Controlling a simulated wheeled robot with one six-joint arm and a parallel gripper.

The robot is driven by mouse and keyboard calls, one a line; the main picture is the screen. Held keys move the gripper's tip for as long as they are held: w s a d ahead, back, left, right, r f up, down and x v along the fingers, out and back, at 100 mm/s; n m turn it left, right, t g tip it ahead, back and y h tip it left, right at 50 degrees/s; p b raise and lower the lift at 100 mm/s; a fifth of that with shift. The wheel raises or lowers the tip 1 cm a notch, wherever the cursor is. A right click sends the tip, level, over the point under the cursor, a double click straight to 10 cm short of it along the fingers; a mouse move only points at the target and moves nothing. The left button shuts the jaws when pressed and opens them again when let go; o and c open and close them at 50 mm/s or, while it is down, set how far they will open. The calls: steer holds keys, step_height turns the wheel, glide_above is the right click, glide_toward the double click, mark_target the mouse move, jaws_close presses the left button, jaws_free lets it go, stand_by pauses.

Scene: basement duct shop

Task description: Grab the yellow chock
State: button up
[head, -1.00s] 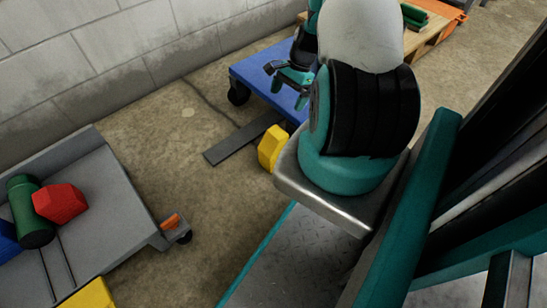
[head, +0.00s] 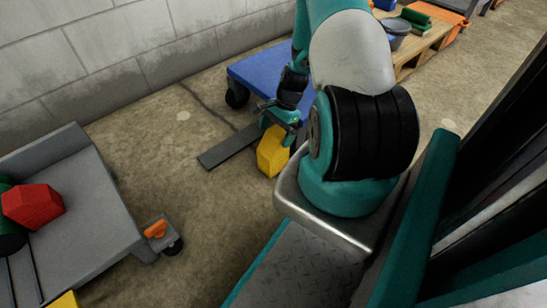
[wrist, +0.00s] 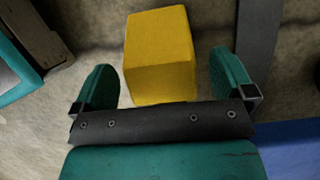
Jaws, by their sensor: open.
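The yellow chock (head: 271,156) is a yellow block on the concrete floor, beside a dark flat strip. In the wrist view the chock (wrist: 160,55) lies ahead of and between the two teal fingers, with gaps on both sides. My gripper (wrist: 170,80) is open and empty. In the head view my gripper (head: 282,118) is at the chock's upper end, partly covering it. My arm hides part of the chock's right side.
A dark flat strip (head: 228,147) lies left of the chock. A blue platform cart (head: 262,75) stands behind. A grey cart (head: 90,195) with a red block (head: 33,206) stands at left. Bare floor lies between the grey cart and the chock.

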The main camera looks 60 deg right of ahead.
steer(key=b+x, duration=0.1)
steer(key=x, duration=0.2)
steer(key=shift+r, duration=0.1)
steer(key=c, duration=1.5)
steer(key=shift+o, duration=0.2)
